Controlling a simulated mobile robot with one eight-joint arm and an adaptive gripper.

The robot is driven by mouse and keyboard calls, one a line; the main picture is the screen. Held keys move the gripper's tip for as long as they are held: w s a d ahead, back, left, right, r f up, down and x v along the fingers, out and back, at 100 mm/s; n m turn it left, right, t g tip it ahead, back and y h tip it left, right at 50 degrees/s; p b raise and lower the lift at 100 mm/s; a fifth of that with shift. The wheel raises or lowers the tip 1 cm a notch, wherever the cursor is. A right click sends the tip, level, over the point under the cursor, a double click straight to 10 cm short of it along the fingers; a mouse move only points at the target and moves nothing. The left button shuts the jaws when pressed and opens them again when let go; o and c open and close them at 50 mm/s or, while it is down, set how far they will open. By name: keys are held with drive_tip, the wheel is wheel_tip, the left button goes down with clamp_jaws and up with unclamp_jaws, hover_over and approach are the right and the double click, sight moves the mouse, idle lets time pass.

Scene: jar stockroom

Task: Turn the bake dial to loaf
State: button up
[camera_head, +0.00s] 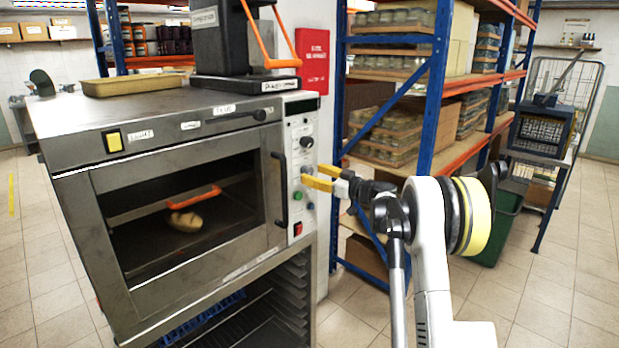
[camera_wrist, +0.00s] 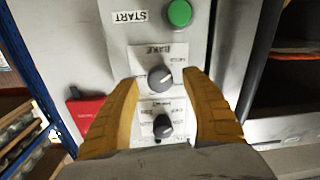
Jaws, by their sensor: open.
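The bake dial (camera_wrist: 160,79) is a round dark grey knob on a white label plate in the wrist view. The plate's writing appears upside down; BAKE is legible, but I cannot read the loaf mark or be sure of the pointer's setting. My gripper (camera_wrist: 161,84) has yellow fingers, spread open on either side of the bake dial with gaps between. In the head view my gripper (camera_head: 306,176) is at the oven's control panel (camera_head: 300,125), and its fingers largely hide the bake dial there. A second dark knob (camera_wrist: 163,126) is beside the bake dial.
A green button (camera_wrist: 179,13) labelled START and a red switch (camera_head: 298,229) share the panel. The oven (camera_head: 140,117) has a closed glass door with a dark handle (camera_head: 280,190) close to the panel. Blue-framed shelving (camera_head: 437,80) stands to the right of the oven.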

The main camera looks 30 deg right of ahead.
drive_tip(key=shift+x, duration=1.05)
drive_tip(key=shift+c, duration=0.4)
clamp_jaws()
